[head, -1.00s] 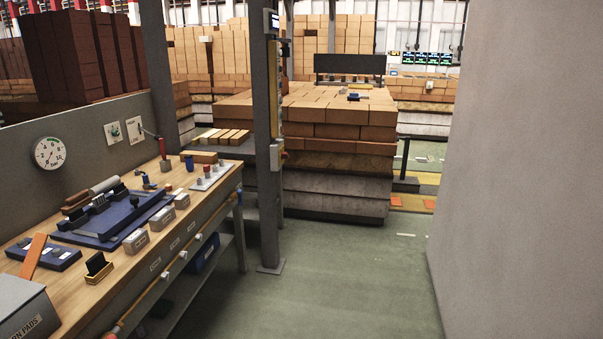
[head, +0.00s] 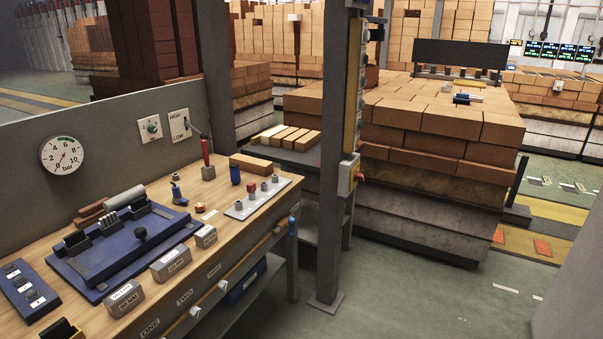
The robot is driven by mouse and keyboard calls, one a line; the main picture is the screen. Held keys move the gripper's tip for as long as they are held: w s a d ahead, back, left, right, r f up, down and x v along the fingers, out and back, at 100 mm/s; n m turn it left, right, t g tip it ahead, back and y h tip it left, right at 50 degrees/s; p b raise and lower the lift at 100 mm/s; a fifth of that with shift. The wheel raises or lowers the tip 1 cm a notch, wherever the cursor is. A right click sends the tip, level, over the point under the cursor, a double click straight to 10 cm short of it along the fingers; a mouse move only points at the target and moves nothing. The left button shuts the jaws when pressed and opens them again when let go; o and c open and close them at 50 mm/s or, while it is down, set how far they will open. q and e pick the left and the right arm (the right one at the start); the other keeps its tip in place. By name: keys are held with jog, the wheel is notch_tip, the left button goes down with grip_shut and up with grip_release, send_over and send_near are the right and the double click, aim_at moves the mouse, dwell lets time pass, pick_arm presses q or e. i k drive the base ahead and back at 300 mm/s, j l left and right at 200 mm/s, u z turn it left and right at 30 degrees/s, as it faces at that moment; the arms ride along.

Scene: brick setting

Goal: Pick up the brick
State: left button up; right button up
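A single orange-tan brick (head: 250,163) lies flat at the far end of the wooden workbench (head: 60,240), beside a blue cylinder (head: 235,175). A row of several similar bricks (head: 288,138) lies on a low surface just beyond the bench. A large stack of bricks (head: 420,119) stands behind the post to the right. Which brick the task means cannot be told. Neither of my grippers is in view.
The bench also holds a blue fixture tray (head: 125,250), small labelled blocks (head: 171,264) and a grey plate with knobs (head: 250,200). A metal post (head: 333,190) rises by the bench's far end. Green floor (head: 430,300) is clear right of the post.

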aim_at(250, 165)
jog(key=i+l+u, duration=0.3)
jog(key=i, duration=0.15)
jog(key=i+l+u, duration=0.25)
jog(key=i+l, duration=0.1)
jog(key=i, duration=0.05)
